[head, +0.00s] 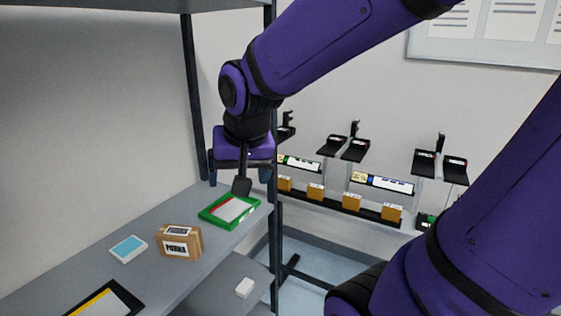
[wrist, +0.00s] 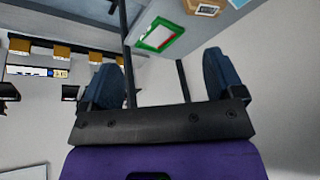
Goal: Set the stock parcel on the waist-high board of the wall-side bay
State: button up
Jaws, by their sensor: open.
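A brown cardboard box with printed white labels (head: 180,243), which looks like the parcel, stands on a grey shelf board (head: 205,275) of the bay at the left. Part of it also shows at the top edge of the wrist view (wrist: 205,7). My gripper (head: 240,176) is open, with nothing seen between its fingers. It is above the far end of the board, beyond the box and apart from it. In the wrist view both blue fingers are spread wide (wrist: 160,75). I cannot tell which bay is the wall-side one.
A green-framed tray (head: 229,208) lies below my gripper. A blue-and-white flat box (head: 128,249) and a black-and-yellow item (head: 105,301) share the board. A small white block (head: 244,288) is on a lower surface. Dark posts edge the bay. A wall rack (head: 340,205) holds small orange boxes.

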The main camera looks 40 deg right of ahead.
jog(key=s+d+r+n, duration=0.1)
jog(key=s+r+n, duration=0.4)
jog(key=s, duration=0.4)
jog(key=shift+s+d+t+y, duration=0.3)
jog(key=shift+s+t, duration=0.1)
dwell(0.8)
